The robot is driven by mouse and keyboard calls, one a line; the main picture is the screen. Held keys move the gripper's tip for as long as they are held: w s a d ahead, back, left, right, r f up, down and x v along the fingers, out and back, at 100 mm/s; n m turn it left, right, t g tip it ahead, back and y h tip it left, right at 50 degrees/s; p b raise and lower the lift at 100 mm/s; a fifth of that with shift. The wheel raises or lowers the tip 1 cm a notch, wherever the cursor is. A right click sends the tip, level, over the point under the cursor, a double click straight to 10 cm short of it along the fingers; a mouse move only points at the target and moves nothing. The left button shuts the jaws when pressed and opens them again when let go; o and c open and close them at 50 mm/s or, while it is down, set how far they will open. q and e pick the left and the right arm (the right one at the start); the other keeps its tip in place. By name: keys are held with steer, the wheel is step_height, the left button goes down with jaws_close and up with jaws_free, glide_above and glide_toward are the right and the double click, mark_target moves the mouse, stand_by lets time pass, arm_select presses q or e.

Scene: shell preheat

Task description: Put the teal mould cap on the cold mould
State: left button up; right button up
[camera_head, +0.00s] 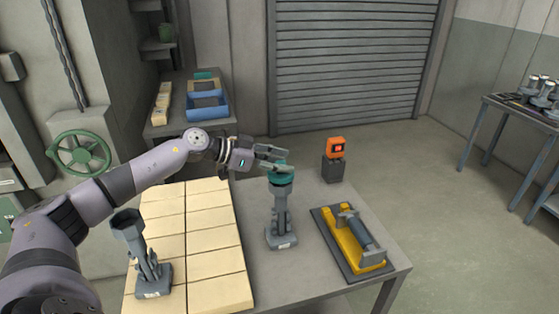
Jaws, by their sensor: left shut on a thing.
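The teal mould cap (281,177) is at the top of a grey mould (281,222) that stands upright on the grey table. My left gripper (279,161) reaches in from the left and is shut on the cap. The cap looks level and in line with the mould's top; I cannot tell whether it is fully seated. A second grey mould (149,262), with an open dark top and no cap, stands on the pale tiles at the left. I cannot tell by looks which mould is cold. My right gripper is not in view.
Pale tiles (210,240) cover the table's left part. A yellow tool (351,250) lies on a dark tray at the right. An orange-topped device (336,148) stands behind. A blue bin (207,107) sits on the rear shelf. The table's front middle is bare.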

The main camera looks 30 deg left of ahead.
arm_select(q)
steer(key=shift+f, duration=0.65)
steer(key=o, duration=0.9)
steer(key=shift+s+a+r, duration=0.1)
steer(key=shift+s, duration=0.05)
steer(key=shift+v, duration=1.35)
steer(key=b+v, duration=0.8)
steer(key=b, duration=0.3)
